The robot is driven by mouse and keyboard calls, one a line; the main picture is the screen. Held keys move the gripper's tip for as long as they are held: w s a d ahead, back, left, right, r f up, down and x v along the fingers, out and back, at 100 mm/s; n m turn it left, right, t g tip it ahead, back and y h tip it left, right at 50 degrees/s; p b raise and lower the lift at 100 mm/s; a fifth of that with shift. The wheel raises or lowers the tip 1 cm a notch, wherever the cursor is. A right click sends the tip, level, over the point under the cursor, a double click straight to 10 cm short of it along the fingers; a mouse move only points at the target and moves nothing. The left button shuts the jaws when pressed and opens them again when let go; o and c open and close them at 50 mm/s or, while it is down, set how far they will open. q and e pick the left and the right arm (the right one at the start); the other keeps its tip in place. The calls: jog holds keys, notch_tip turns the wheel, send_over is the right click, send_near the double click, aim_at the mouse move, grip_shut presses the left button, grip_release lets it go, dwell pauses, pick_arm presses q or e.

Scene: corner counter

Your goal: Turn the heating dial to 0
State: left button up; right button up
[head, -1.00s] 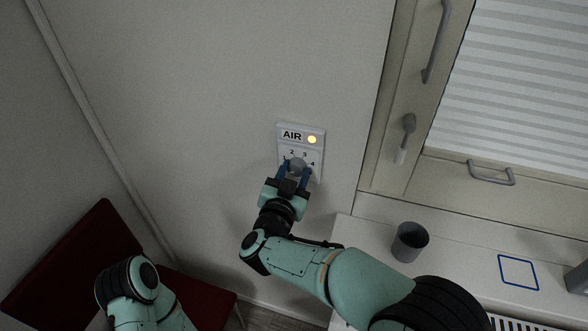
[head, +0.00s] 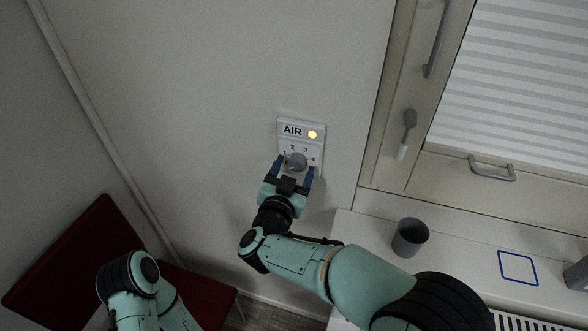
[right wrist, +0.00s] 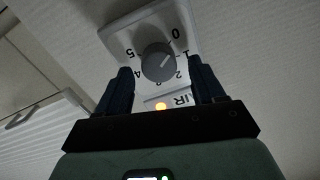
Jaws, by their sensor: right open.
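A white wall panel (head: 285,150) reads AIR and has a lit yellow lamp (head: 312,134). No heating label shows on it. Its round grey dial (head: 297,161) sits among printed numbers. My left gripper is out of view; only part of that arm shows.
A dark grey cup (head: 410,239) stands on the white counter (head: 455,262), right of my right arm. A blue square outline (head: 518,268) is marked further right. A window with handles (head: 409,122) is at the upper right. A red chair (head: 80,255) is at the lower left.

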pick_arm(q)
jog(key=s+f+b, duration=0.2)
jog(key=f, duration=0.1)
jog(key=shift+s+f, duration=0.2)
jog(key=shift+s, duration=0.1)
pick_arm(e)
jog(key=v, duration=1.3)
jog(key=shift+w, duration=0.1)
